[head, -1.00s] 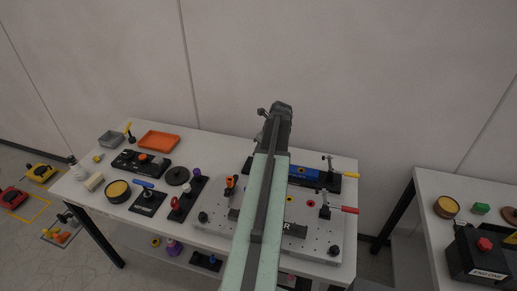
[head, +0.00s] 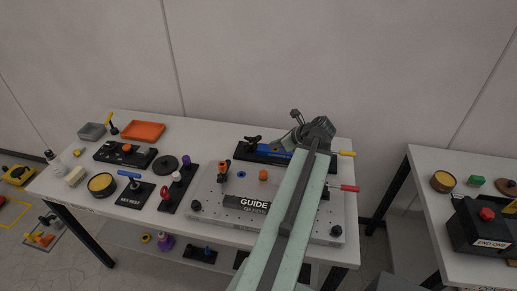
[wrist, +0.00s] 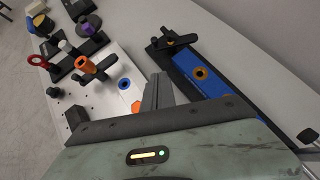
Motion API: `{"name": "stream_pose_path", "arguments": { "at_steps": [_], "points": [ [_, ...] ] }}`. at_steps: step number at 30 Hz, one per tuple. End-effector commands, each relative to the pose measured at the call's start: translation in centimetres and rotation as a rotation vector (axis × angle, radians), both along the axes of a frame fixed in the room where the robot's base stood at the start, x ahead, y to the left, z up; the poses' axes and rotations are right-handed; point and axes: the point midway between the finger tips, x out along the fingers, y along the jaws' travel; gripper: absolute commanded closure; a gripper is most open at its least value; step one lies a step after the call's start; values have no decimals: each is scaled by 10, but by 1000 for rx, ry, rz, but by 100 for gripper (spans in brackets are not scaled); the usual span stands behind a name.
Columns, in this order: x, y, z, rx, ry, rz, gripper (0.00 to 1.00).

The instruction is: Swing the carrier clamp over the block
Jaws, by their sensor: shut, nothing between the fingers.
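A blue block (head: 274,153) lies on a black base along the back right of the table; the wrist view shows it large (wrist: 215,85). A black clamp with a knob (head: 253,140) stands at its left end and shows in the wrist view (wrist: 174,40). A yellow handle (head: 347,153) sticks out at its right end. I cannot tell which clamp is the carrier clamp. My gripper (wrist: 157,88) is shut and empty, between the pale plate and the blue block in the wrist view. In the head view my arm hides part of the block's right end.
A pale guide plate (head: 215,205) with an orange-topped post (head: 224,168) and red handle (head: 349,188) lies in front. Left of it are a black fixture (head: 178,190), blue-handled part (head: 129,175) and orange tray (head: 143,131). Another table (head: 425,165) stands right.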

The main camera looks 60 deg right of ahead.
Motion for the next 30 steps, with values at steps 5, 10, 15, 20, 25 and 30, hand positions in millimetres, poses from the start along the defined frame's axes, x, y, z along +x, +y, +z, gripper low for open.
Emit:
{"name": "stream_pose_path", "arguments": {
  "at_steps": [5,10,15,20,25,30],
  "points": [
    [18,2,-12,1,2,17,100],
    [48,0,-39,1,4,27,100],
    [78,-3,-65,2,4,30,100],
    [105,-7,-68,1,3,32,100],
    [124,-10,-67,1,4,31,100],
    [130,-10,-67,2,4,30,100]
  ]
}}
